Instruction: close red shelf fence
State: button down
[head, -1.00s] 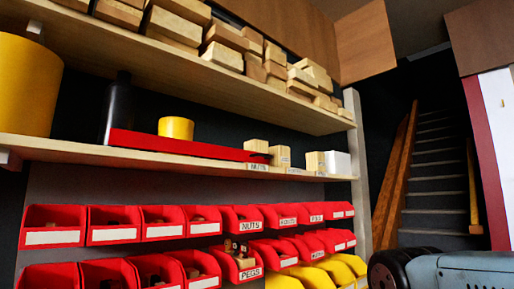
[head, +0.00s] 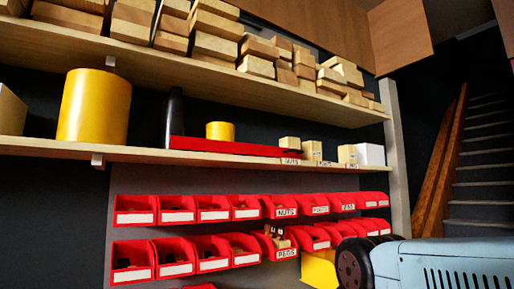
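The red shelf fence (head: 225,147) is a long flat red bar on the middle shelf (head: 130,150). It runs along the shelf near its front edge, looking taller at the left end and thinner to the right. A black tapered object (head: 174,112) and a short yellow cylinder (head: 220,131) stand behind it. Small wooden blocks (head: 290,142) stand by its right end. I cannot tell exactly how the right end sits against the shelf edge or the blocks. My gripper is not in view.
A large yellow cylinder (head: 94,106) stands left of the fence. Wooden blocks (head: 215,45) fill the upper shelf. Rows of red bins (head: 213,208) hang below. A light blue vented housing with a dark round part (head: 430,262) fills the lower right. Stairs (head: 485,165) rise at right.

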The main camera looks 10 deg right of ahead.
aim_at(190, 143)
jog(key=z, duration=1)
jog(key=i, duration=0.1)
jog(key=u, duration=2.7)
jog(key=k, duration=1.3)
jog(key=z, duration=1.55)
jog(key=i, duration=1)
